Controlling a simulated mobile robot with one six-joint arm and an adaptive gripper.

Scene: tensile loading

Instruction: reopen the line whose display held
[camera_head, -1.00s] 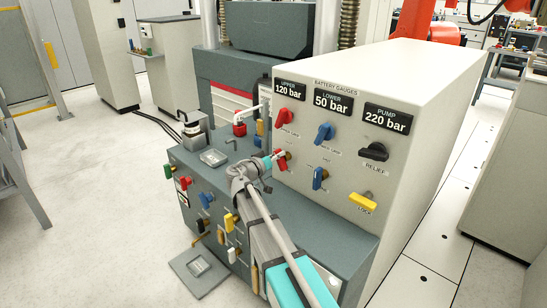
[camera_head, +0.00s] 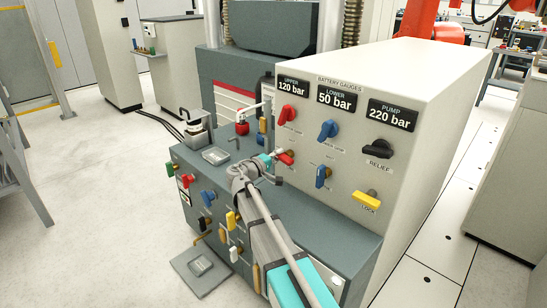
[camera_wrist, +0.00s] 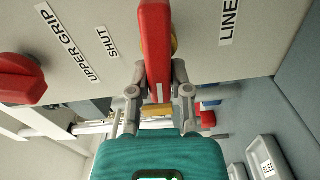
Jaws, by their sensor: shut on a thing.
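The grey panel (camera_head: 352,165) carries three displays: upper (camera_head: 291,88) reads 120 bar, lower (camera_head: 336,99) reads 50 bar and pump (camera_head: 391,115) reads 220 bar. Under the upper display are a red knob (camera_head: 287,114) and a red lever handle (camera_head: 286,157). Under the lower display are a blue knob (camera_head: 328,130) and an upright blue lever handle (camera_head: 321,176). My gripper (camera_head: 274,163) is at the red lever. In the wrist view, my gripper (camera_wrist: 159,95) is shut on the red lever (camera_wrist: 155,45), beside the labels SHUT and LINE.
A black relief knob (camera_head: 377,149) and a yellow lock handle (camera_head: 367,199) sit to the right. Several coloured handles line the lower cabinet's front.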

